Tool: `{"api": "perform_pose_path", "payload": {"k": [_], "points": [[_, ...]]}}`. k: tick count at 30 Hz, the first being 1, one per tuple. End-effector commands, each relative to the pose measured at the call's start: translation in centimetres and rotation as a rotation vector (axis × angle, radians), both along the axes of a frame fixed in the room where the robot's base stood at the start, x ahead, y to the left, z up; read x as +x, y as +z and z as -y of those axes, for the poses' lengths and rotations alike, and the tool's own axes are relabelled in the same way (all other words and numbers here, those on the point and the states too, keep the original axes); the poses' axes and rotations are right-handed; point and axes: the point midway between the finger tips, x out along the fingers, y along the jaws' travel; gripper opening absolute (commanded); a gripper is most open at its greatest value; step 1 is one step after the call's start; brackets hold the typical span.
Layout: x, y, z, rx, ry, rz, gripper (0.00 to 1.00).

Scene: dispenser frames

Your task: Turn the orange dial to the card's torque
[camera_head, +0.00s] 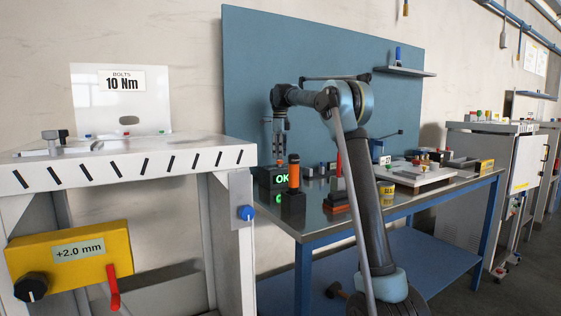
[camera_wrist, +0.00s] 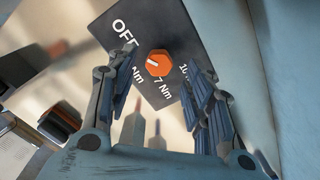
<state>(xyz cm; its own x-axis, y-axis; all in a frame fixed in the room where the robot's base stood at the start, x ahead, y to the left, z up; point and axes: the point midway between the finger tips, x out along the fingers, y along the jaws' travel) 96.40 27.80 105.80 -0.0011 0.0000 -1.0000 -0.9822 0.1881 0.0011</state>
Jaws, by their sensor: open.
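In the wrist view, the orange dial (camera_wrist: 159,63) sits on a dark panel (camera_wrist: 110,22) marked "OFF", a partly hidden "Nm" mark, "7 Nm" and a cut-off mark starting "10". A pale pointer line lies on the dial's left part; I cannot tell exactly which mark it points to. My gripper (camera_wrist: 168,100) is open, with one finger to each side below the dial and apart from it.
A black box with a green "OK" display (camera_head: 282,179) and an orange-topped upright tool (camera_head: 294,172) stand on the bench (camera_head: 336,224) near my gripper. A yellow box reading "+2.0 mm" (camera_head: 70,256) is on the left stand. A white tray (camera_head: 412,177) lies to the right.

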Motion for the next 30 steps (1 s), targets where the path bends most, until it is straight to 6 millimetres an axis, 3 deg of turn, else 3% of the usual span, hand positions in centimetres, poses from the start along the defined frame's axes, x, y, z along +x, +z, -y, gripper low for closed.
{"api": "perform_pose_path", "payload": {"k": [7, 18, 20, 24, 30], "points": [[0.0, -2.5, 0.0, 0.0, 0.0, 0.0, 0.47], [0.0, -2.9, 0.0, 0.0, 0.0, 0.0, 0.47], [0.0, -2.9, 0.0, 0.0, 0.0, 0.0, 0.36], [0.0, -2.9, 0.0, 0.0, -0.001, 0.0, 0.04], [0.1, -2.9, 0.1, 0.0, 0.001, 0.001, 0.03]]}}
